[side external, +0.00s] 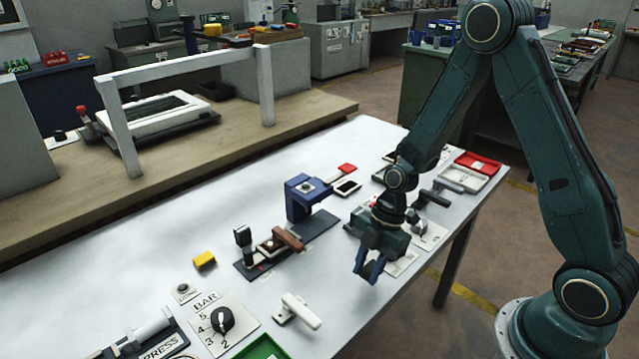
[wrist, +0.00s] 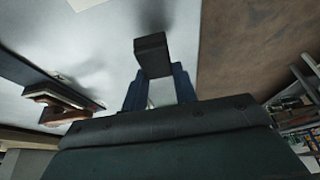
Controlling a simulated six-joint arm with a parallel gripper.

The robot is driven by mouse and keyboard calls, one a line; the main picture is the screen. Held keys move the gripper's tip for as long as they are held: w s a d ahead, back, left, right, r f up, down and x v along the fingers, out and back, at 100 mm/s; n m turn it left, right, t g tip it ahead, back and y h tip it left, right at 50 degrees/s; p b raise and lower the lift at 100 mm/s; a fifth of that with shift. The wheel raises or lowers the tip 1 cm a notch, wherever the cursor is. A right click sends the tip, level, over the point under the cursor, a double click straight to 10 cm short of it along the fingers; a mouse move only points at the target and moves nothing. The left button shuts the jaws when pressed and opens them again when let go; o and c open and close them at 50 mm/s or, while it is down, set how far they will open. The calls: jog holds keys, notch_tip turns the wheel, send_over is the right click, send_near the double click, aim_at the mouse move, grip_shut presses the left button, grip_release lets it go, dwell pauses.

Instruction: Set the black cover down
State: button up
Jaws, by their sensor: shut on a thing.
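The black cover (wrist: 151,54) is a small dark block at the fingertips in the wrist view. My gripper (wrist: 155,82) has its two blue fingers shut on it. The cover extends beyond the fingertips. In the side external view my gripper (side external: 368,270) points down over the table near its front right edge. The cover is hard to make out there between the dark fingers. I cannot tell its exact height above the table.
The white table (side external: 140,240) has bare room at its left. A blue fixture (side external: 302,198) and a brown handle (side external: 290,239) stand left of my gripper. A white lever (side external: 300,311), yellow block (side external: 204,261) and dial (side external: 222,319) lie nearer. A red tray (side external: 478,162) is at the back.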

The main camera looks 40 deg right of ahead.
jog(key=shift+f, duration=1.3)
jog(key=shift+f, duration=0.15)
jog(key=o, duration=0.9)
jog(key=shift+o, duration=0.2)
jog(key=v, duration=1.2)
